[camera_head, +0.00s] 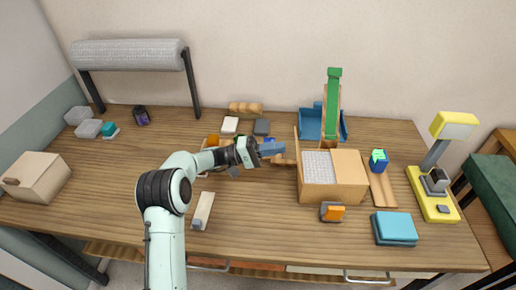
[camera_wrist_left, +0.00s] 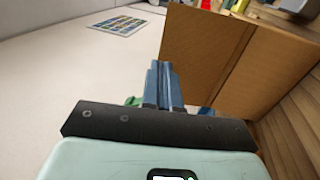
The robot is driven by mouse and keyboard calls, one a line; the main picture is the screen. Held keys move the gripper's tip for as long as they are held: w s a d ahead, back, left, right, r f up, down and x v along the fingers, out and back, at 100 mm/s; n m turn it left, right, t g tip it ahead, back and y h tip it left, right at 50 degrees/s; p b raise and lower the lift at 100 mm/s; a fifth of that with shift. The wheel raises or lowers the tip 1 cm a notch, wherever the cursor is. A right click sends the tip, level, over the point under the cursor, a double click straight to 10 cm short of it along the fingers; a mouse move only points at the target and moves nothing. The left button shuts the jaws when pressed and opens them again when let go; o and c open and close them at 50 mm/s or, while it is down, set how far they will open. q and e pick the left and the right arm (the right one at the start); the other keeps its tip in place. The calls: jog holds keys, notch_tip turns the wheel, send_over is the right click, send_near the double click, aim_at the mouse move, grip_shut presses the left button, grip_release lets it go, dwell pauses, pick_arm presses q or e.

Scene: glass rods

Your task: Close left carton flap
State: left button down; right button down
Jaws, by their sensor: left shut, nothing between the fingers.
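The open cardboard carton (camera_head: 335,193) stands right of centre on the table, with grey-white padding (camera_head: 318,166) showing in its top. Its right top panel (camera_head: 348,163) lies flat. The left flap (camera_head: 286,159) sticks out on the carton's left side, partly hidden by my gripper. In the wrist view, a brown cardboard panel (camera_wrist_left: 205,50) rises just beyond and right of my fingers. My left gripper (camera_head: 273,148) is shut and empty, beside the carton's left side; its blue-grey fingers also show in the wrist view (camera_wrist_left: 163,82). I cannot tell whether it touches the flap.
An orange item in a dark holder (camera_head: 332,212) stands before the carton; a blue box (camera_head: 394,228) lies front right. A green and blue stand (camera_head: 332,105) is behind. A wooden strip (camera_head: 381,188) lies right. Small items sit around my left arm. The table's left middle is clear.

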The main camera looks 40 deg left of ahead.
pick_arm(q)
jog(key=shift+x, duration=1.4)
jog(key=shift+d+r+p, duration=0.15)
jog(key=shift+p, duration=0.15)
